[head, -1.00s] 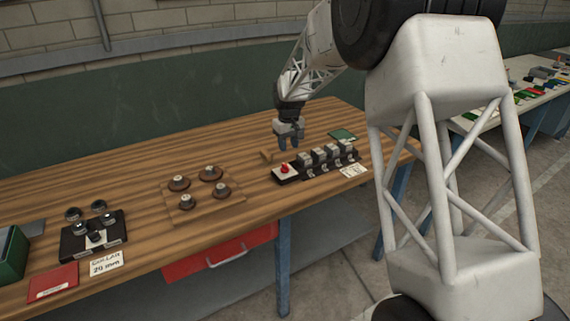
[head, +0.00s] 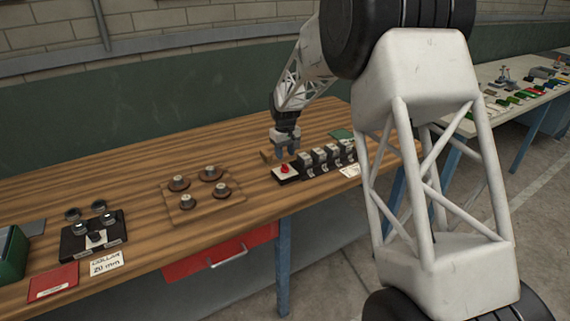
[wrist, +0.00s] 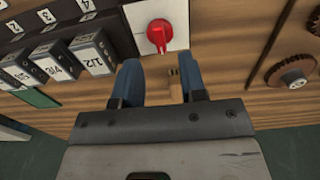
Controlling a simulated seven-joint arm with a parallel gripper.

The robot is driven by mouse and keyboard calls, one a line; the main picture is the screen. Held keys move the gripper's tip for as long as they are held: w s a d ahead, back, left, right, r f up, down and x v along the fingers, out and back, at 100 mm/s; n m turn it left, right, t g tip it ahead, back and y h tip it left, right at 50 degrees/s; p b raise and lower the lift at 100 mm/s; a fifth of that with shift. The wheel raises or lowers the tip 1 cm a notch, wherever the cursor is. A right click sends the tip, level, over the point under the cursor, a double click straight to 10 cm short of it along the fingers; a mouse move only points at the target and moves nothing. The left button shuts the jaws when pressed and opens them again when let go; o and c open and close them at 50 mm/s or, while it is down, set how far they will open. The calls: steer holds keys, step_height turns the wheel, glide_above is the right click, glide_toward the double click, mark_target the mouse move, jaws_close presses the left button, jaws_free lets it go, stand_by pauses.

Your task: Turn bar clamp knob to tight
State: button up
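The red knob (head: 284,169) stands on a small white-topped block (head: 290,178) at the front right of the wooden bench. In the wrist view the red knob (wrist: 159,34) shows on its white plate (wrist: 172,14), just beyond my fingertips. My gripper (head: 287,155) is above and behind the knob in the head view. In the wrist view my gripper (wrist: 160,78) has its two blue-grey fingers apart, with no knob between them. A small wooden piece (wrist: 175,84) shows in the gap, and I cannot tell its distance from the fingers.
Several numbered blocks (head: 320,157) stand in a row right of the knob. A wooden board with round knobs (head: 205,200) lies to the left. A black fixture (head: 93,238) and a 20 mm card (head: 106,263) are farther left. Bare bench lies between them.

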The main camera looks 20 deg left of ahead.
mark_target(285, 165)
steer(key=shift+f, duration=2.5)
jaws_close()
